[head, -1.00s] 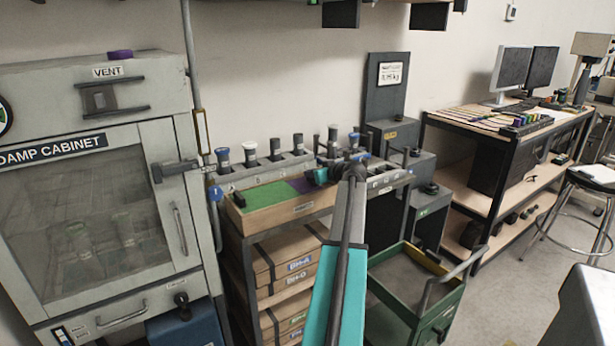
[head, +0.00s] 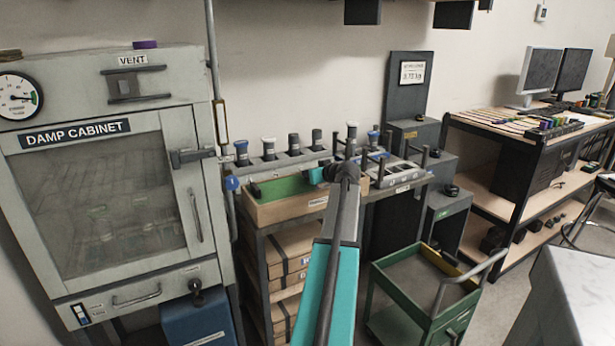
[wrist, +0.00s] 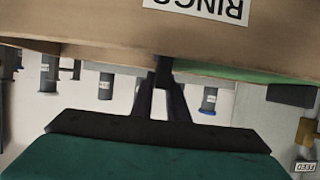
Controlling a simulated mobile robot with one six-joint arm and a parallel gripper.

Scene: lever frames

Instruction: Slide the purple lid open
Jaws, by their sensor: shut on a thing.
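The long wooden box (head: 287,212) stands on a rack beside the cabinet; its label, upside down in the wrist view, reads RINGS (wrist: 208,6). A green strip (wrist: 217,77) also shows in the wrist view, right of my fingers. Which panel the handle belongs to cannot be told.
A row of dark capped cylinders (head: 293,142) stands just behind the box. The damp cabinet (head: 100,190) is close on the left. A green cart (head: 422,290) stands to the right below. A purple cap (head: 145,44) sits on top of the cabinet.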

